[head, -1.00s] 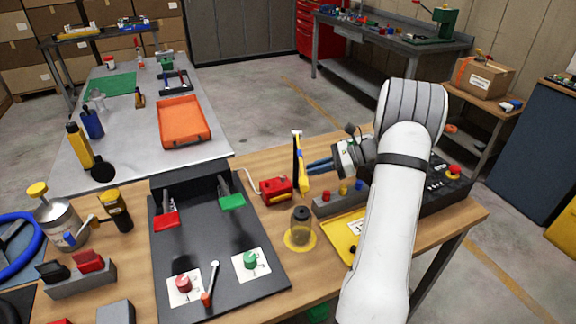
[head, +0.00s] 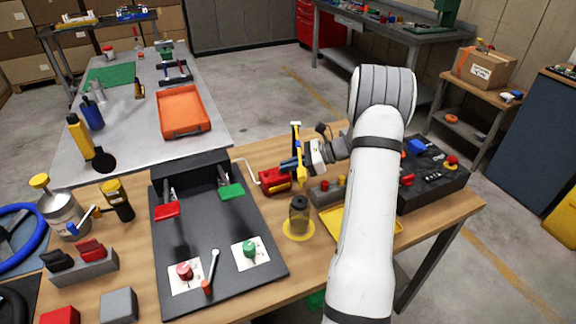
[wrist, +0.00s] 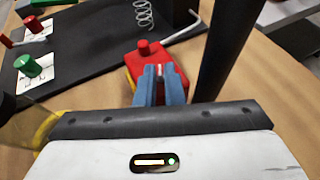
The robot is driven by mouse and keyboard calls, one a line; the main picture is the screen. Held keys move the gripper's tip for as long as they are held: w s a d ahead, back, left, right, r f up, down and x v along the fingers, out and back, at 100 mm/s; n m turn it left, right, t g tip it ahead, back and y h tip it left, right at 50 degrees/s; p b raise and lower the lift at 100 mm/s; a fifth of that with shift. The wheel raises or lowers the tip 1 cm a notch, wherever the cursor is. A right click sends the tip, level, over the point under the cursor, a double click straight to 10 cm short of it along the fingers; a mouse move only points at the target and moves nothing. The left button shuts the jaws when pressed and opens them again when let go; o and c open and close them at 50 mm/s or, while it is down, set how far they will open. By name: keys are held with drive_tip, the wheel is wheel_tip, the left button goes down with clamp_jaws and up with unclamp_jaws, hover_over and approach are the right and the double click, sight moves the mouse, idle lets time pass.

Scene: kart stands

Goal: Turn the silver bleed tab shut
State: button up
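A small red unit (head: 274,180) with a thin light rod beside it stands on the wooden bench, right of the black panel. In the wrist view this red unit (wrist: 155,62) has a round red knob on top. My gripper (head: 292,164) is above and right of it in the head view. In the wrist view its blue fingertips (wrist: 160,72) are close together and overlap the unit's near face. A small pale sliver shows between the tips. It may be the silver tab, but I cannot tell, nor whether the fingers touch it.
A yellow upright object (head: 297,140) stands close behind my gripper. A dark bottle (head: 299,214) on a yellow disc stands in front. The black panel (head: 232,285) carries red and green knobs. A black control box (head: 435,185) is at right.

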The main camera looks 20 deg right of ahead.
clamp_jaws()
